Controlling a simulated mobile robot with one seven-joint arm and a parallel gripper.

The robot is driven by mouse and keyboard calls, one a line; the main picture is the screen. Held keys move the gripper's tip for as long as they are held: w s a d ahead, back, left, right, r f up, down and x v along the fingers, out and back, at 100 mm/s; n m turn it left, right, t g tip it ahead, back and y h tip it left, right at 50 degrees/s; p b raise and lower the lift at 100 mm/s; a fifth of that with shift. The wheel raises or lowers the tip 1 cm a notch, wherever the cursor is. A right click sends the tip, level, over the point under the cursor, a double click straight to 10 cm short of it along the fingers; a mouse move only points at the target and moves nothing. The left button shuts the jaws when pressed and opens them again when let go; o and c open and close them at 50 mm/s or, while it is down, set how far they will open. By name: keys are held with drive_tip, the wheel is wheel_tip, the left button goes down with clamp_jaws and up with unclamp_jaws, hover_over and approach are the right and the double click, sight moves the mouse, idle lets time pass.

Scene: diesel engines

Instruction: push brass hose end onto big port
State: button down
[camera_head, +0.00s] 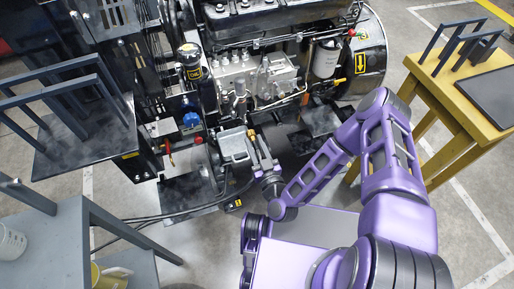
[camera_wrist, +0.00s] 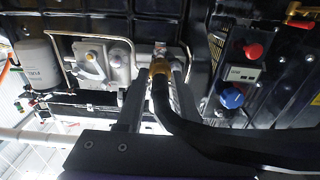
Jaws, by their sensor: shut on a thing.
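The brass hose end (camera_wrist: 159,68) is between my gripper's fingers in the wrist view. Its black hose (camera_wrist: 205,143) runs down from it and bends off to the right. My gripper (camera_wrist: 161,80) is shut on the hose end. In the head view my gripper (camera_head: 254,145) is low at the engine's front, with a small brass spot (camera_head: 250,133) at its tip. The brass end points at grey metal fittings (camera_wrist: 160,48) on the engine. The big port cannot be made out clearly, and I cannot tell whether the brass end touches it.
The engine block (camera_head: 255,75) fills the space ahead. A blue knob (camera_head: 191,119) and a red valve handle (camera_head: 168,145) are left of my gripper. A grey shelf (camera_head: 75,150) stands at left, a yellow table (camera_head: 445,110) at right.

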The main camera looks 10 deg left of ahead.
sight(252, 138)
drive_tip(key=shift+b+x, duration=0.35)
drive_tip(key=shift+x, duration=1.75)
drive_tip(key=shift+w+a, duration=0.3)
drive_tip(key=shift+w, duration=0.25)
drive_tip(key=shift+c, duration=2.3)
unclamp_jaws()
drive_tip(key=shift+c, duration=0.4)
drive_tip(key=shift+p+v, duration=0.45)
drive_tip(key=shift+v, duration=2.95)
drive_tip(key=shift+s, duration=0.1)
